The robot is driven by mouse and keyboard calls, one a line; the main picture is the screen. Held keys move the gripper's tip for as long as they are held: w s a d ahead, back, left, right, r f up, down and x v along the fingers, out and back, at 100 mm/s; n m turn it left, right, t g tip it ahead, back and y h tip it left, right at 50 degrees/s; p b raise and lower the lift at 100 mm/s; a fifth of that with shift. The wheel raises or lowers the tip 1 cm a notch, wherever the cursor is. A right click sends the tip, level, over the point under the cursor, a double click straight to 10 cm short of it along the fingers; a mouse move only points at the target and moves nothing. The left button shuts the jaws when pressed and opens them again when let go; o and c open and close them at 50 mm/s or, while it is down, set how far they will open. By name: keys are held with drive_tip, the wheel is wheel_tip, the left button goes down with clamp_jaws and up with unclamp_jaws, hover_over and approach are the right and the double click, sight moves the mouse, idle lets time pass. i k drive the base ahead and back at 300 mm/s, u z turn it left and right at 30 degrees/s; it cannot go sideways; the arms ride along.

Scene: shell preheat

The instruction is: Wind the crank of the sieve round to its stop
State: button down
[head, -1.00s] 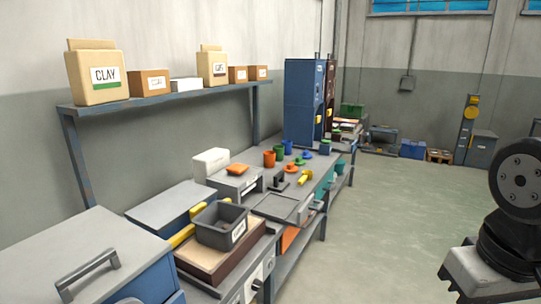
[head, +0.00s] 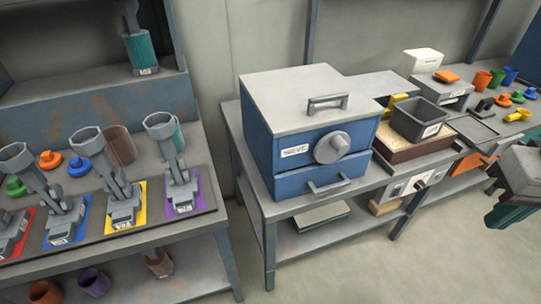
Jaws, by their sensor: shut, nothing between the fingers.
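The sieve (head: 270,155) is a blue box with a grey lid and a white label, standing on the left end of a grey bench. A grey round crank (head: 331,147) sits on the right part of its front face. A drawer with a bar handle (head: 327,186) is below, and the lid carries another handle (head: 327,103). My gripper (head: 507,217), grey with dark green fingers, shows at the right edge, partly cut off. It is shut and empty, well to the right of the sieve and apart from the crank.
Right of the sieve, a dark grey bin (head: 421,121) stands on a brown box beside a yellow part. Colored cups stand farther right. A left bench (head: 130,245) holds several grey tools on colored mats. A floor gap separates the benches, and floor is clear in front.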

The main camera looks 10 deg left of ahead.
sight(332, 147)
drive_tip(key=u, duration=0.15)
drive_tip(key=k, duration=0.35)
drive_tip(key=z, duration=0.85)
